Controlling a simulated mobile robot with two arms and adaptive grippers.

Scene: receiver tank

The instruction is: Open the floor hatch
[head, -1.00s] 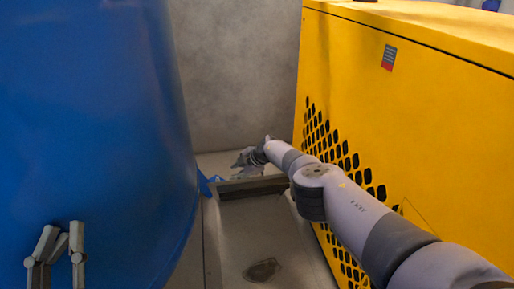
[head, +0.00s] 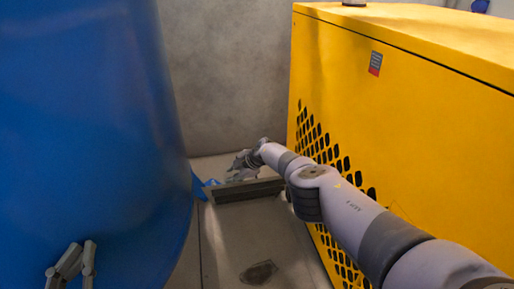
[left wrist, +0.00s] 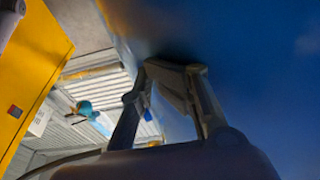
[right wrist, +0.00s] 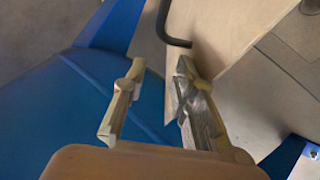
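The floor hatch (head: 244,194) is on the floor between the blue tank and the yellow machine. In the head view its slanted, darker edge stands out from the floor. In the right wrist view a pale panel (right wrist: 240,35), likely the hatch lid, carries a dark bent handle (right wrist: 173,32). My right gripper (head: 240,158) is at the far side of the hatch. In its own view (right wrist: 158,80) the fingers are apart and nothing is between them; the handle lies beyond the tips. My left gripper (head: 83,246) is in front of the tank, far from the hatch; its finger gap is unclear.
The blue tank (head: 95,120) fills the left side, with a blue foot (head: 200,187) near the hatch. The yellow machine (head: 420,110) borders the right, close to my right arm. A grey wall (head: 225,80) is behind. The floor in front is bare except for a dark patch (head: 258,272).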

